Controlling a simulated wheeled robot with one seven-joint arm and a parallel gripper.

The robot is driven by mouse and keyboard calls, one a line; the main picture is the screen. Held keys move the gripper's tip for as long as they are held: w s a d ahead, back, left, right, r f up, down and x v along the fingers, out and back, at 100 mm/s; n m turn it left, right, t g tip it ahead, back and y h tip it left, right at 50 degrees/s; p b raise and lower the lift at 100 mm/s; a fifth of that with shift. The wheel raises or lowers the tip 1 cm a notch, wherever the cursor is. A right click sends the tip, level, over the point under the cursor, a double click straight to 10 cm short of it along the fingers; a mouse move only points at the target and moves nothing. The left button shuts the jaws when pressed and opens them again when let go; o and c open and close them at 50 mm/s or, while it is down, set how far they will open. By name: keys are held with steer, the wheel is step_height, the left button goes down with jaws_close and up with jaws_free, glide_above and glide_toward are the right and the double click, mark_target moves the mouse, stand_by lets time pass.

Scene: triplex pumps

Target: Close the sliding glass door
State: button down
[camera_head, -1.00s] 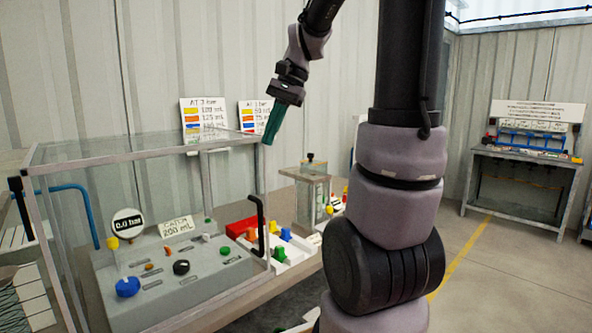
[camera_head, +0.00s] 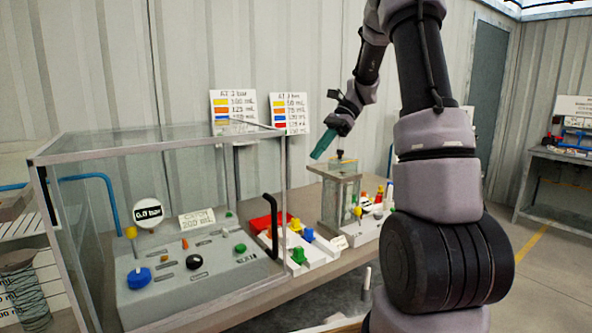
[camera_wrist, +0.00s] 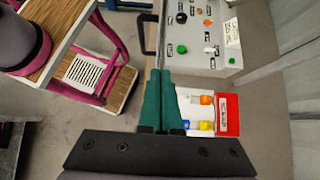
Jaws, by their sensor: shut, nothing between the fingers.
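The glass enclosure (camera_head: 160,145) stands on the bench at left in the head view, around a grey control panel (camera_head: 195,275). A black handle (camera_head: 268,228) stands upright near its right front edge; it seems to belong to the sliding glass door. The clear pane is hard to make out, so I cannot tell how far it stands open. My gripper (camera_head: 321,146) is shut and empty, with teal fingers, right of the enclosure and above a small clear box. In the wrist view, my gripper (camera_wrist: 160,75) points toward a thin vertical frame edge, with the panel (camera_wrist: 205,35) to its right.
The small clear box (camera_head: 338,200) stands right of the enclosure. A white tray (camera_head: 305,252) with coloured knobs and a red part lies between them. Two printed cards (camera_head: 290,113) stand behind. Another workbench (camera_head: 565,180) stands far right, with open floor before it.

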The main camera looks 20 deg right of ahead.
mark_target(81, 209)
steer(key=a+f, duration=0.1)
steer(key=a, duration=0.1)
steer(key=s+a+f, duration=0.1)
steer(key=a, duration=0.1)
steer(key=s+a+f, duration=0.1)
steer(key=a+f, duration=0.1)
steer(key=a, duration=0.1)
steer(key=shift+s, duration=0.15)
steer(key=shift+s+a, duration=0.1)
steer(key=shift+a, duration=0.3)
steer(key=s+a, duration=0.4)
steer(key=a, duration=1)
steer(key=s+a, duration=0.5)
steer(key=a, duration=1)
steer(key=s+a, duration=0.5)
steer(key=a, duration=1)
steer(key=shift+s+a, duration=0.15)
steer(key=shift+s, duration=0.1)
steer(key=shift+s+a, duration=0.1)
